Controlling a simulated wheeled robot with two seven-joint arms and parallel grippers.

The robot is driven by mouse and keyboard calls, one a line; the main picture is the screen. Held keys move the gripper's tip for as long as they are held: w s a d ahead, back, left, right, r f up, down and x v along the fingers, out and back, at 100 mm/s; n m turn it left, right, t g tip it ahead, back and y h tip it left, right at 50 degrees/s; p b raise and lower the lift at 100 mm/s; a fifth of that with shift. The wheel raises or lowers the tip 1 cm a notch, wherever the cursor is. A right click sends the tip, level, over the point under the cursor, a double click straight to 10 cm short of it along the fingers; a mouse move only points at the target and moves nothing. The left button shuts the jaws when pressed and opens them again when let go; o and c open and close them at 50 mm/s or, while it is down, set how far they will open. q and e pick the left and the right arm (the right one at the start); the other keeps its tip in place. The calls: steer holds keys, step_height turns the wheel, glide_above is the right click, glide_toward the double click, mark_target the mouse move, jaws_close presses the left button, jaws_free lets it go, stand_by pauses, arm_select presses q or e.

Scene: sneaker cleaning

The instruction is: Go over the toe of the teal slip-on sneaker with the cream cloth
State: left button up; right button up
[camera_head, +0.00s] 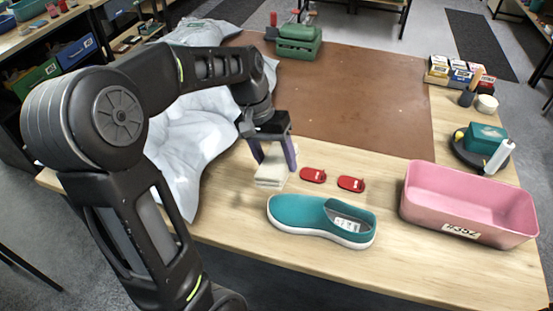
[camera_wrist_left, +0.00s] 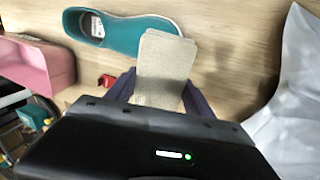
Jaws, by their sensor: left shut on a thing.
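The teal slip-on sneaker (camera_head: 300,216) lies on the wooden table at the front, its toe to the left and its opening to the right. It also shows at the top of the left wrist view (camera_wrist_left: 140,33). My left gripper (camera_head: 274,165) is shut on the cream cloth (camera_head: 268,183), a folded pad that hangs below the fingers. The pad is just behind and left of the toe in the head view. In the left wrist view the cloth (camera_wrist_left: 163,65) overlaps the toe end in the picture; contact cannot be told. My right gripper is not in view.
Two red clips (camera_head: 313,175) lie behind the sneaker. A pink bin (camera_head: 470,205) stands to the right. White sheeting (camera_head: 190,135) covers the table's left side. A brown mat (camera_head: 350,95) lies behind, with a green box (camera_head: 298,42) at its far edge.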

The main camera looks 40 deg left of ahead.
arm_select(q)
steer(key=shift+p+v, duration=0.75)
steer(key=shift+v, duration=0.6)
steer(key=shift+f, duration=0.15)
